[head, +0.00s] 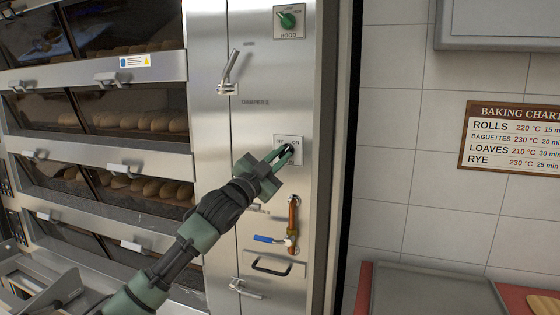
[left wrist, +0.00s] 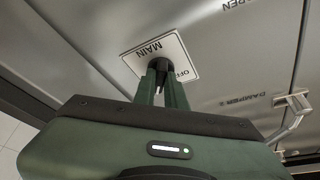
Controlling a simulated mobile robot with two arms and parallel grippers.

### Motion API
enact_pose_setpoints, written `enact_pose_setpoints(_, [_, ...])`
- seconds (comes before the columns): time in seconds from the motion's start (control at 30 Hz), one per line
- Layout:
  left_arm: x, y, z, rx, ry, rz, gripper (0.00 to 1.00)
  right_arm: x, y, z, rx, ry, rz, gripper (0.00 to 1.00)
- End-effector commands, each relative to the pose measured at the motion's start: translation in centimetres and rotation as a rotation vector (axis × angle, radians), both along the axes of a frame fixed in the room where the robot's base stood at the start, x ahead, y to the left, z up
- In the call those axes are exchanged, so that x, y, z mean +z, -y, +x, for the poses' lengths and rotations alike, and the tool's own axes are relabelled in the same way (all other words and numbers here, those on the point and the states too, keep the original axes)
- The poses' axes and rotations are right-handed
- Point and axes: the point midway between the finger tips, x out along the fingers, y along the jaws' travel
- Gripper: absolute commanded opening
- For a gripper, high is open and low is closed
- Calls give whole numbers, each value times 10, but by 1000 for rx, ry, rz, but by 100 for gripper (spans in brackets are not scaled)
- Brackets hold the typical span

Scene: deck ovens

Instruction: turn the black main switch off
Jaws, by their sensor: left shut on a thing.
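The main switch plate (head: 283,140) is a small pale plate on the steel control column. It also shows in the left wrist view (left wrist: 185,50), with MAIN and OFF readable. The black main switch (left wrist: 161,66) is mostly hidden between my fingers. My left gripper (head: 284,154) reaches up from the lower left, its two green fingers at the plate and shut on the black switch. The fingers also show in the left wrist view (left wrist: 163,88). I cannot tell exactly which way the switch points. My right gripper is not in view.
A green hood knob (head: 288,20) sits above, and a damper lever (head: 230,70) at the upper left. Below are a blue-handled valve (head: 270,240), a black drawer handle (head: 271,266) and a latch (head: 245,289). Deck ovens with bread (head: 140,122) stand left. A tiled wall is right.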

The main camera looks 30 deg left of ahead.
Motion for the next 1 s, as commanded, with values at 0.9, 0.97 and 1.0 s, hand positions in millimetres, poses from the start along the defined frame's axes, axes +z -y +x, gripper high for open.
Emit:
enact_pose_setpoints(0.9, [-2,9,3,-3,195,-832,0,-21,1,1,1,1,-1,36])
enact_pose_setpoints(0.97, [-1,10,3,-2,207,-888,0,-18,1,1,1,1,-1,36])
enact_pose_setpoints(1.0, [-1,10,3,-3,216,-925,0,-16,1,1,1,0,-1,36])
